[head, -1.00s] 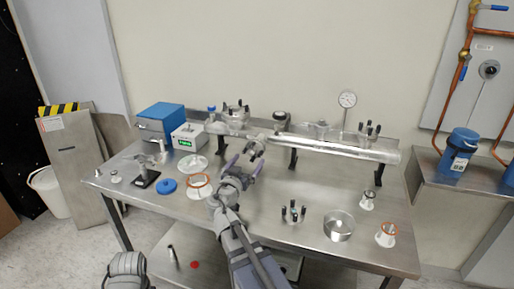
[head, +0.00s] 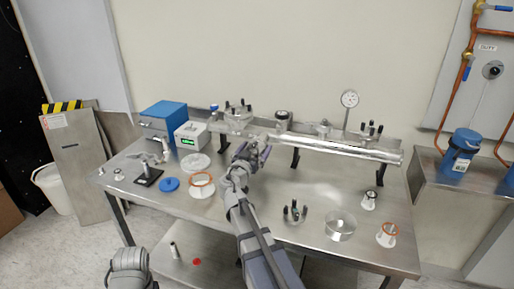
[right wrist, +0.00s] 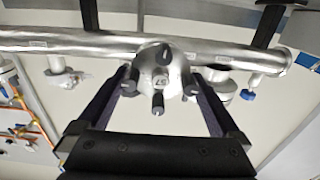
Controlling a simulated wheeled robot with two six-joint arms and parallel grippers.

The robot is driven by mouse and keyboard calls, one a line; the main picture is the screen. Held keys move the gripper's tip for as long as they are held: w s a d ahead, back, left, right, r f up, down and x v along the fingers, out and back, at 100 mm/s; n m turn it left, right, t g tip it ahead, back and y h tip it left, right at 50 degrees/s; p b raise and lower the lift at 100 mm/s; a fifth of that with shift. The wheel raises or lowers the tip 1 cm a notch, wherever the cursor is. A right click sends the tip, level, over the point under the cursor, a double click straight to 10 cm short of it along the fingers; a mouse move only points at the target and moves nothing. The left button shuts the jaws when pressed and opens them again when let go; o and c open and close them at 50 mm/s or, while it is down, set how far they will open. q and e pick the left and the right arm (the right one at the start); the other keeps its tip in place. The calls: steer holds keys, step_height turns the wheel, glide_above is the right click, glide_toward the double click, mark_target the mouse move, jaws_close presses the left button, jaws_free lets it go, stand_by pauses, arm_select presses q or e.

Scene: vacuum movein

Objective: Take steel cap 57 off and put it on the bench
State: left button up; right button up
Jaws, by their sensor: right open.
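Steel cap 57 (right wrist: 165,64), a round metal cap with dark-tipped clamp knobs and the number 57, sits on the horizontal steel pipe (right wrist: 65,42) in the right wrist view. My right gripper (right wrist: 161,88) is open, with one finger on each side of the cap; I cannot tell whether they touch it. In the head view my right gripper (head: 252,152) is at the left part of the pipe (head: 335,149) and hides the cap. The steel bench (head: 270,205) lies below. My left gripper is not seen; only a grey part of mine shows at the lower left.
A knobbed fitting (head: 294,212), a glass dish (head: 340,225) and an orange-ringed piece (head: 387,234) stand on the bench's right half. A blue disc (head: 169,184) and another orange-ringed piece (head: 201,187) lie at left. A gauge (head: 349,99) rises behind the pipe. Bare bench lies between.

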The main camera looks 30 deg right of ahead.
steer(key=shift+w+d, duration=0.5)
steer(key=shift+d, duration=0.05)
steer(key=shift+s, duration=0.1)
steer(key=shift+c, duration=0.2)
steer(key=c, duration=1.1)
steer(key=shift+r, duration=0.15)
